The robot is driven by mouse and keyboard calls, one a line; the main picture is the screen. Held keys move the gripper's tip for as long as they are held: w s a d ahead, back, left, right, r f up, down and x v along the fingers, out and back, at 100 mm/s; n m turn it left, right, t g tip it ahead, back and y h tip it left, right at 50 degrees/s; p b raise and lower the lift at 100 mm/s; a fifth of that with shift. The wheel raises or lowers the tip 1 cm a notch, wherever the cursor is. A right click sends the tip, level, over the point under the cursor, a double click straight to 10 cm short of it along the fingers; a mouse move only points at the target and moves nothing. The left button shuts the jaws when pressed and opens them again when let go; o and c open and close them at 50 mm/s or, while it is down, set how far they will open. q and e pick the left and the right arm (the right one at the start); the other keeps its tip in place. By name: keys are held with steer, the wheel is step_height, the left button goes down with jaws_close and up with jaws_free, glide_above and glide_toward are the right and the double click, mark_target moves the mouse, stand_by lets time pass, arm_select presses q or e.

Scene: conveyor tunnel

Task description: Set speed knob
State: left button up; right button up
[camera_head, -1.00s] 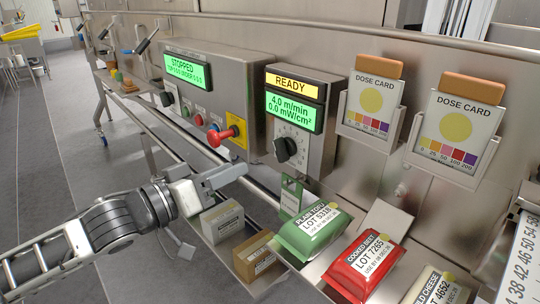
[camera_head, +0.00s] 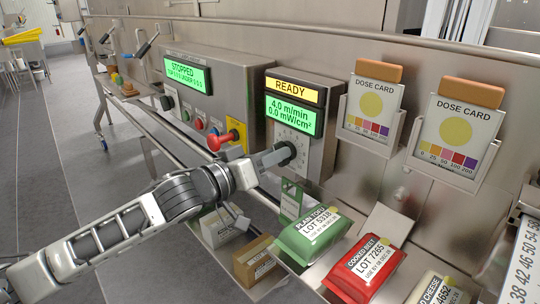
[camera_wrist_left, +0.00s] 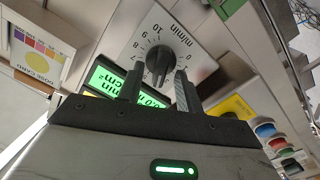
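The black speed knob (camera_wrist_left: 159,57) sits on a white dial plate (camera_wrist_left: 165,35) marked in m/min. In the head view the knob (camera_head: 289,152) is partly hidden by my left gripper (camera_head: 278,155). The green display (camera_head: 290,114) above it reads 4.0 m/min and 0.0 mW/cm², under a yellow READY label (camera_head: 291,89). In the left wrist view, my left gripper (camera_wrist_left: 158,82) has its two fingers apart, one on each side of the knob, with gaps still visible. Whether a finger touches it I cannot tell. My right gripper is not in view.
A red stop button (camera_head: 220,140) on a yellow plate and a STOPPED display (camera_head: 187,74) are left of the dial. Two dose card holders (camera_head: 370,112) are on the right. A green pack (camera_head: 310,234) and a red pack (camera_head: 364,266) lie below.

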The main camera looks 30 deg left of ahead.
arm_select(q)
jaws_close()
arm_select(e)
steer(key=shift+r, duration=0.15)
arm_select(q)
steer(key=m+p, duration=0.3)
steer(key=m, duration=0.2)
steer(key=m+p, duration=0.2)
steer(key=m, duration=0.3)
steer(key=m+p, duration=0.3)
steer(key=m, duration=0.2)
steer(key=shift+s+d+m+p, duration=0.1)
steer(key=shift+d+m+p, duration=0.2)
steer(key=shift+d+m, duration=0.1)
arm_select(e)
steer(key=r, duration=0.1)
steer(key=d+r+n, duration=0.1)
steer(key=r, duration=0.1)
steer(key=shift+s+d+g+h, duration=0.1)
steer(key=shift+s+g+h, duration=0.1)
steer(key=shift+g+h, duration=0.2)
